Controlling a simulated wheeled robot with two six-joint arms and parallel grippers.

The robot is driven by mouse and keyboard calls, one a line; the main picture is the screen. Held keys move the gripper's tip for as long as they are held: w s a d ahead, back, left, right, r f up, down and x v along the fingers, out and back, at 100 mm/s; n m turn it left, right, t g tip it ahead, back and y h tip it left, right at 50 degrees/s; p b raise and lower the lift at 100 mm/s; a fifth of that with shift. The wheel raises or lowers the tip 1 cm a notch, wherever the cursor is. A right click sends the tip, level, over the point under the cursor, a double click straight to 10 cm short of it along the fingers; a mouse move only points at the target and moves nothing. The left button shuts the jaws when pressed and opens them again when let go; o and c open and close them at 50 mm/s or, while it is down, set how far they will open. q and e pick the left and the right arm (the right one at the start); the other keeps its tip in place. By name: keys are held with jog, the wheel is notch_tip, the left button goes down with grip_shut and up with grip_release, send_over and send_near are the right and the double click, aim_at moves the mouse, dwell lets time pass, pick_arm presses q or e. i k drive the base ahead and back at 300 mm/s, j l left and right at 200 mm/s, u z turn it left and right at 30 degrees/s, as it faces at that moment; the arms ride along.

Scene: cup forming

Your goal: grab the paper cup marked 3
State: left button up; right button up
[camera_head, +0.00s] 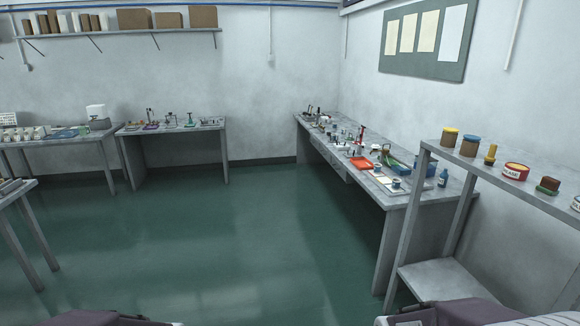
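A row of small white, cup-like items (28,133) stands on the left table (62,144) against the far left wall. They are too small to tell whether they are paper cups or to read any number, so I cannot pick out the cup marked 3. Neither gripper is in view; only dark parts of my own body show at the bottom edge.
Green floor lies clear in the middle. A small back table (175,127) holds several tools. A long bench (400,199) with many small items runs along the right wall. A shelf rack (455,160) with tins stands near right. Another table's edge (16,190) shows at left.

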aim_at(377, 167)
jog(key=i+z, duration=0.1)
jog(key=i, duration=0.4)
jog(key=i+j+z, duration=0.1)
jog(key=i, duration=0.4)
jog(key=i+j+z, duration=0.1)
jog(key=i+j, duration=0.15)
jog(key=i, duration=0.3)
jog(key=i+j+z, duration=0.1)
jog(key=i, duration=0.4)
jog(key=i+j+z, duration=0.25)
jog(key=i+z, duration=0.2)
jog(key=i+j+z, duration=0.65)
jog(key=j+z, duration=0.25)
jog(key=i+j+z, duration=0.2)
jog(key=j+z, duration=0.25)
jog(key=j, duration=0.25)
